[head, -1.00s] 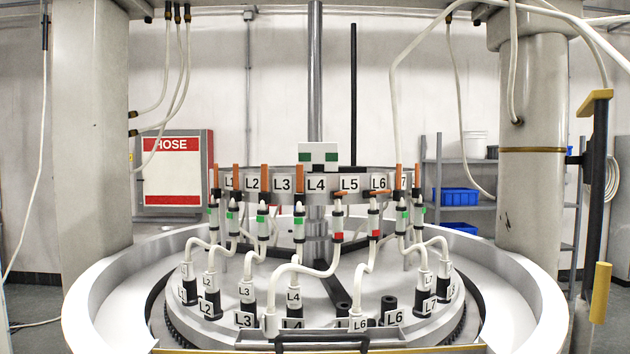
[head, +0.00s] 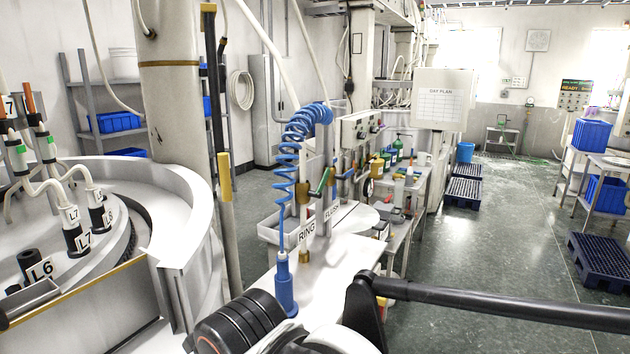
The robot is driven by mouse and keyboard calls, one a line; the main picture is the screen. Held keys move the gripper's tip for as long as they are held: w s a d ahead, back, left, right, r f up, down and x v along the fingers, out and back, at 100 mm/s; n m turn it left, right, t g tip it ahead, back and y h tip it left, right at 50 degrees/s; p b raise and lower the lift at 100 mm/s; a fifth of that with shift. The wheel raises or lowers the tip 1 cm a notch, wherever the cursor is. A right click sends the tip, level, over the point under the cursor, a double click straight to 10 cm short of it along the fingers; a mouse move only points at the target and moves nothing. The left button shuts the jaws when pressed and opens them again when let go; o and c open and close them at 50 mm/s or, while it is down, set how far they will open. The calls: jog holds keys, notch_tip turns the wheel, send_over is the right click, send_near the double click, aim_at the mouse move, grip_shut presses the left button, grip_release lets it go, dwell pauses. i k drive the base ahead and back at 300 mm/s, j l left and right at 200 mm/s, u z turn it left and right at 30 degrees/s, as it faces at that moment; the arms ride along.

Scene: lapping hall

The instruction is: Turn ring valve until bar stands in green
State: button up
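Two upright posts stand on a white bench to the right of the machine. The nearer bears a plate reading RING (head: 307,230), the other a plate that seems to read FLUSH (head: 331,213). A brass valve body (head: 303,191) sits on the nearer post, above the RING plate. A green lever (head: 321,181) shows just right of it; its exact angle is hard to tell. A small round gauge (head: 367,188) stands behind; its face is too small to read. Parts of my arm cross the bottom edge, but my gripper's fingers are not visible.
A blue coiled hose (head: 285,190) hangs in front of the posts and ends in a blue nozzle (head: 286,285). The round machine's white rim (head: 185,215) is at left. A yellow-ended dark post (head: 224,178) stands between. The green floor (head: 480,260) at right is open.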

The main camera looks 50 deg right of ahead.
aim_at(318, 194)
jog(key=z, duration=1.5)
jog(key=i, duration=0.35)
